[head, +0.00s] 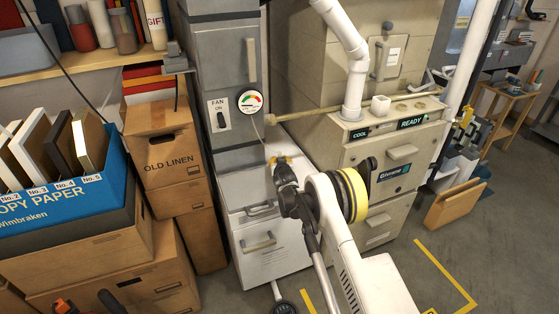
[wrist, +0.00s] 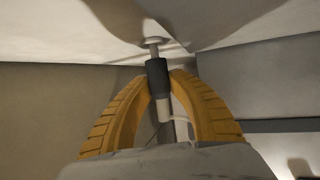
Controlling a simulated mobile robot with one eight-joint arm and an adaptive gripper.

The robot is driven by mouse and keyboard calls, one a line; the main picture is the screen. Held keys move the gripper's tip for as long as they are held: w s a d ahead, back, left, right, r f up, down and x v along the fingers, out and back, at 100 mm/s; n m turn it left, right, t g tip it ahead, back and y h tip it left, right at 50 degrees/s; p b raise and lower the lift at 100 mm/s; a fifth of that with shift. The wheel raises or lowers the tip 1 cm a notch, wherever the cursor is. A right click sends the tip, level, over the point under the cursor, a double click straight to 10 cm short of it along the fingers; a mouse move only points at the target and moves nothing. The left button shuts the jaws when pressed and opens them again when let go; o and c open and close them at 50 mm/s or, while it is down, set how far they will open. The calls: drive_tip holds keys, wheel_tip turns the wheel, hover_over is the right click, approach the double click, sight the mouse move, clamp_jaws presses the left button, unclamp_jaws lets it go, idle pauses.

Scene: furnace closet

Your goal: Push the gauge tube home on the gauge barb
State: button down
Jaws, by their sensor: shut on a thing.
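My gripper's yellow fingers (wrist: 165,100) are shut on the gauge tube, whose end has a dark sleeve (wrist: 157,76) and a pale section below it. The gauge barb (wrist: 152,46) is a short grey stem with a round flange on a pale surface. The sleeve's upper end meets or overlaps the stem, roughly in line; how far the stem goes inside is hidden.
The grey cabinet (head: 229,67) has a fan switch (head: 221,117) left of the gauge. Cardboard boxes (head: 170,158) stand close on the left. A beige unit (head: 385,160) with a white pipe (head: 345,50) stands right. Open floor lies at the lower right.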

drive_tip(key=shift+f, duration=0.65)
drive_tip(key=shift+r, duration=0.3)
drive_tip(key=shift+r+p, duration=0.4)
drive_tip(key=shift+r, duration=0.4)
drive_tip(key=shift+w+m+h+b, duration=0.1)
drive_tip(key=shift+m+h+b, duration=0.2)
drive_tip(key=shift+b, duration=0.1)
idle(0.9)
drive_tip(key=shift+f, duration=1.1)
drive_tip(key=shift+r, duration=0.25)
drive_tip(key=shift+r+p, duration=0.4)
drive_tip(key=shift+r, duration=0.4)
drive_tip(key=c, duration=1.2)
unclamp_jaws()
